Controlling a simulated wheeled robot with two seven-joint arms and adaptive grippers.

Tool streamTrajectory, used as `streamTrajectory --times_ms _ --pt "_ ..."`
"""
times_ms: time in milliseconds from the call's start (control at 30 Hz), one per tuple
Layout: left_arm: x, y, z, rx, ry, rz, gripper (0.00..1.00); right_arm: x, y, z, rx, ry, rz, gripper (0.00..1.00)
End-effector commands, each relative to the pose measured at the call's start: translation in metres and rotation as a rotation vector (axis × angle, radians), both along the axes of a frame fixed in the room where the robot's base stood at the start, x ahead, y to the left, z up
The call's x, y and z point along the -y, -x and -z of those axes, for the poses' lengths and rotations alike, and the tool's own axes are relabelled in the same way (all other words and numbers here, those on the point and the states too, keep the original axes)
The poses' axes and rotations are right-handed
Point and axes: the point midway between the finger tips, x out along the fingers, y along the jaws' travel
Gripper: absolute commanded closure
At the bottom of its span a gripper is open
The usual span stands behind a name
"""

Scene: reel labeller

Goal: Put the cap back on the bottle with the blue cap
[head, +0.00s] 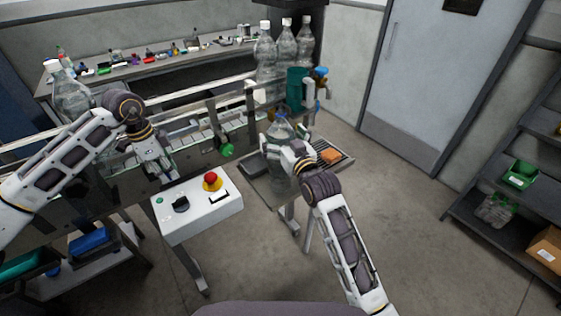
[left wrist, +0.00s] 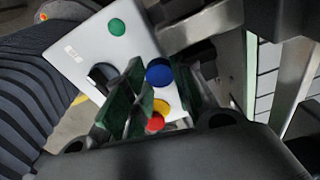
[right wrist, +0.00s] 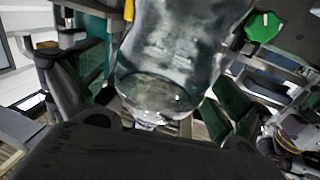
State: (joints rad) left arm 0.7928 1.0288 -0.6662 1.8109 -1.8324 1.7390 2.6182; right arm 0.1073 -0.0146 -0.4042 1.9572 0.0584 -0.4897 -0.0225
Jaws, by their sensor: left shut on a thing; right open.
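A clear bottle (head: 278,158) stands on the small side table (head: 257,190). Its top looks bluish in the head view, too small to make out. My right gripper (head: 284,150) is at the bottle, its fingers open on either side. The right wrist view shows the clear bottle (right wrist: 175,55) between the open green-padded fingers (right wrist: 165,95); I cannot tell whether they touch it. My left gripper (head: 163,172) is over the conveyor side, behind the white control box. In the left wrist view a round blue cap (left wrist: 159,72) is at the green fingertips (left wrist: 148,85), which are shut on it.
The white control box (head: 205,205) with a red stop button (head: 212,182) stands just in front of my left gripper. Large clear bottles (head: 285,45) stand at the back, another (head: 70,92) at the left. An orange block (head: 330,156) lies on the dark rack right of the bottle. Floor at right is clear.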

Motion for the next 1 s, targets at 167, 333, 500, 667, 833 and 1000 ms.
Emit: streamTrajectory --times_ms 167,333,500,667,833,1000 --pt "0.0000 0.0000 0.0042 0.000 0.000 0.000 0.84 -0.0032 -0.0067 0.0005 0.000 0.000 0.000 0.00" --pt "0.0001 0.0000 0.0039 0.000 0.000 0.000 0.84 -0.0035 -0.0074 0.0001 -0.001 0.000 0.000 0.00" --pt "0.0000 0.0000 0.0037 0.000 0.000 0.000 0.84 -0.0035 -0.0073 0.0000 -0.001 0.000 0.000 0.00" --pt "0.0000 0.0000 0.0037 0.000 0.000 0.000 0.84 -0.0034 -0.0072 0.0001 -0.001 0.000 0.000 0.00" --pt "0.0000 0.0000 0.0037 0.000 0.000 0.000 0.84 -0.0034 -0.0072 0.0002 -0.001 0.000 0.000 0.22" --pt "0.0000 0.0000 0.0037 0.000 0.000 0.000 0.84 -0.0034 -0.0072 0.0002 -0.001 0.000 0.000 0.44"
